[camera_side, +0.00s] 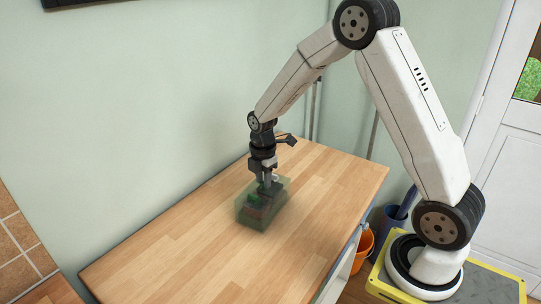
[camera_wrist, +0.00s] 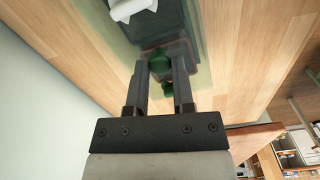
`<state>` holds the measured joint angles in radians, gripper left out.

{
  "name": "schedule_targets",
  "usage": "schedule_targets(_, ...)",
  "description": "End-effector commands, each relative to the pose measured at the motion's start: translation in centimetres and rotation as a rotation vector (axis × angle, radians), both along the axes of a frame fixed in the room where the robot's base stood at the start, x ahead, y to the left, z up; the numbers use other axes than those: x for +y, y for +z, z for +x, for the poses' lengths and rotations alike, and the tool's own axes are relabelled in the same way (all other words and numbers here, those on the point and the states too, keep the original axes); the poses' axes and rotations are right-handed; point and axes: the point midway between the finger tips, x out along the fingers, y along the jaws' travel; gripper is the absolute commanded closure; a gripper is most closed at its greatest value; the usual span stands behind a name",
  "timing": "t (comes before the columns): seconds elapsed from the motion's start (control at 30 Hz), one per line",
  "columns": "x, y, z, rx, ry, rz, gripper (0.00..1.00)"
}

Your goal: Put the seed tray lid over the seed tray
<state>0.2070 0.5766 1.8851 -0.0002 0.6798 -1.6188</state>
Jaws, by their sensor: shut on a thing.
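The seed tray lid (camera_side: 243,214) is a see-through green box-shaped cover over the wooden worktop. My gripper (camera_side: 268,186) points straight down at its top and is shut on it. In the wrist view my gripper's fingers (camera_wrist: 162,62) close on a dark grip, and the lid's clear green wall (camera_wrist: 203,76) shows beside them. The seed tray (camera_side: 256,212) shows dimly as a reddish shape inside the lid's outline, with green growth above it. The lid surrounds the tray in the side view. I cannot tell whether its rim touches the worktop or tray.
The wooden worktop (camera_side: 180,245) is clear around the lid, with free room at front left and back right. A pale green wall (camera_side: 160,110) runs along its back edge. An orange bucket (camera_side: 362,248) stands on the floor at the right.

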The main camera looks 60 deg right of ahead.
Motion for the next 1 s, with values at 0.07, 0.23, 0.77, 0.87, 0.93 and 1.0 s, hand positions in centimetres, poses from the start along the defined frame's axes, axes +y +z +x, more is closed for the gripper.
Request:
schedule_targets(0.07, 0.0, -0.08, 0.01, 0.0, 0.0, 0.0, 1.0)
schedule_targets(0.23, 0.0, -0.27, 0.01, 0.0, 0.0, 0.0, 1.0)
schedule_targets(0.77, 0.0, -0.43, 0.0, 0.0, 0.0, 0.0, 0.29)
schedule_targets(0.87, 0.0, -0.37, 0.0, 0.0, 0.0, 0.0, 0.29)
schedule_targets(0.93, 0.0, -0.2, 0.02, -0.001, 0.0, 0.0, 0.29)
schedule_targets(1.0, -0.01, 0.13, 0.05, -0.002, 0.0, 0.0, 0.29)
